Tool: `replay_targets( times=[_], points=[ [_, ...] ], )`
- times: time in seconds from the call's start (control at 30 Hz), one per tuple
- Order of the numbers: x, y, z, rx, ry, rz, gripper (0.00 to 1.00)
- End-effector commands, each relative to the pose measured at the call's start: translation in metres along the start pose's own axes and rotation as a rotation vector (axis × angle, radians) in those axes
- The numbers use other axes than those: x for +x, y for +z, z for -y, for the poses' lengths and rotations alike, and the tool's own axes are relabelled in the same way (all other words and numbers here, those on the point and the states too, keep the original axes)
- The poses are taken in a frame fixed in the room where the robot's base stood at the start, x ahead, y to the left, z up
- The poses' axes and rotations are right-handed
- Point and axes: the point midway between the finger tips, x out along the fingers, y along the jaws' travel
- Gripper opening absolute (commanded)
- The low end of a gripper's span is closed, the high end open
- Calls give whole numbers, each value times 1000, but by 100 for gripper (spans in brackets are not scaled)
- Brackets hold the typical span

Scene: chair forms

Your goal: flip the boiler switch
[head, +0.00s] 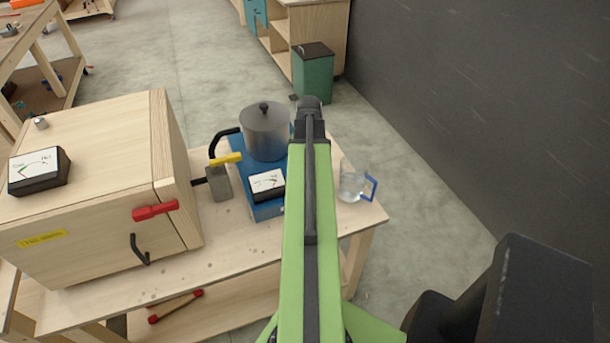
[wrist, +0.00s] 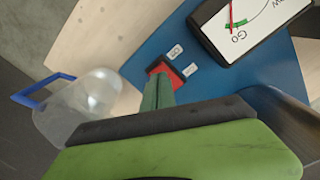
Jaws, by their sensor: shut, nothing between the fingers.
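The boiler is a blue box (head: 240,160) on the wooden bench, with a grey lidded pot (head: 265,132) on top. Its blue face (wrist: 235,72) fills much of the wrist view. The boiler switch (wrist: 164,67) is small and red with a dark frame, beside two white labels, and partly covered by my gripper. My gripper (wrist: 157,90) shows as narrow green fingers, shut and empty, with the tips at the switch. I cannot tell whether they touch it or which way it is set. In the head view my arm hides the switch and the gripper.
A gauge (head: 266,185) is on the boiler's front; it also shows in the wrist view (wrist: 250,22). A glass jug (head: 352,184) with a blue handle stands close to the right. A wooden cabinet (head: 95,185) and a yellow-handled valve (head: 226,159) are left.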

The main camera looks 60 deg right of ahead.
Motion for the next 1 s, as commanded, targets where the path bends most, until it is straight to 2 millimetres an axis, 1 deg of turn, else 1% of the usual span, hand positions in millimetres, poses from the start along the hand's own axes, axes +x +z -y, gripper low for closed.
replay_targets(
  times=[0.43, 1.0],
  points=[
    [1, 0, 0, -1, 0, 0, 0],
    [9, 0, 1, -2, 0, 0, 0]
  ],
)
